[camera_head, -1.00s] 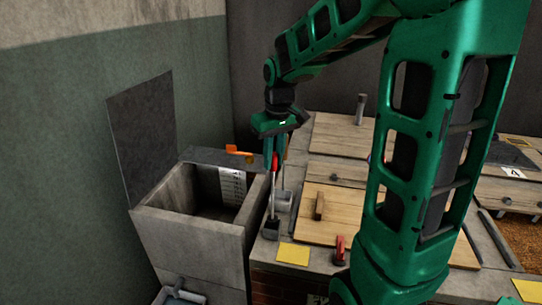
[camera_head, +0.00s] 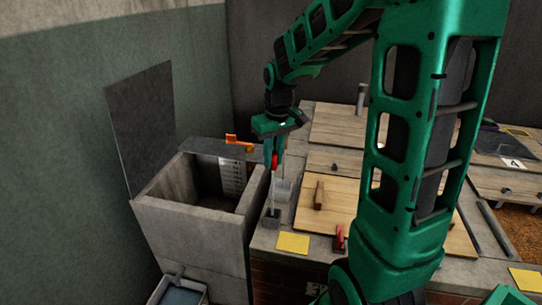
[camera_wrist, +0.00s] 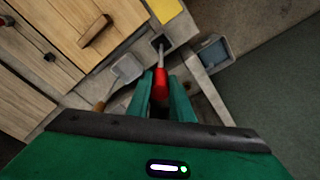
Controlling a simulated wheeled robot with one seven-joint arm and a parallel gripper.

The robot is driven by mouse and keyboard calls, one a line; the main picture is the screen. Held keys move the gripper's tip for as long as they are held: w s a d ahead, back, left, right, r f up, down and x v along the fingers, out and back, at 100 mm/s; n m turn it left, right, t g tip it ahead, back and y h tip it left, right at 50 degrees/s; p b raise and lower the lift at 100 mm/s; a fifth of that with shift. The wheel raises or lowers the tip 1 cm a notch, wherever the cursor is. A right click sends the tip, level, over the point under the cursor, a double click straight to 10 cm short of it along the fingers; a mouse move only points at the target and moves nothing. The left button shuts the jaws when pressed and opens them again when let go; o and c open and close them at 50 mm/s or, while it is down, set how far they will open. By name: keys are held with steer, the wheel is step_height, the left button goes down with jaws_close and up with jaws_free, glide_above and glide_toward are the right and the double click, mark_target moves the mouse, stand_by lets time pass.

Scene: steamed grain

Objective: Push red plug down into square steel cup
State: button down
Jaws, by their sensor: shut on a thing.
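A red plug (camera_head: 274,161) with a thin steel rod is between the fingers of my gripper (camera_head: 273,157), which is shut on it. In the wrist view the red plug (camera_wrist: 160,86) shows between the two green fingers, with the rod pointing away. The rod runs down to a small dark square cup (camera_head: 271,221) on the counter's left edge. This cup also shows in the wrist view (camera_wrist: 162,41). The rod's lower end meets the cup's opening; how deep it sits is hard to tell. My gripper points down, above the cup.
A grey concrete basin (camera_head: 187,222) with a raised lid stands left. A pale square vessel (camera_head: 284,189) is close behind the cup. Wooden lids (camera_head: 335,198), a red clamp (camera_head: 339,236) and a yellow card (camera_head: 293,243) lie right and in front. An orange lever (camera_head: 238,141) is behind.

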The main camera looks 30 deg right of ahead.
steer(key=c, duration=1.5)
jaws_free()
steer(key=r, duration=0.7)
steer(key=s+r, duration=0.1)
steer(key=r, duration=0.2)
steer(key=shift+s+r, duration=0.1)
steer(key=shift+r, duration=0.2)
steer(key=s+d+f+m, duration=0.1)
steer(key=s+f+m, duration=0.1)
steer(key=s, duration=0.6)
steer(key=s+d+f+m+g, duration=0.1)
steer(key=s+f+m, duration=0.1)
steer(key=s, duration=0.7)
steer(key=s+d+f+m, duration=0.1)
steer(key=s+f, duration=0.3)
steer(key=s, duration=0.4)
steer(key=shift+s+d+m, duration=0.3)
steer(key=shift+s+m, duration=0.05)
steer(key=shift+m, duration=0.35)
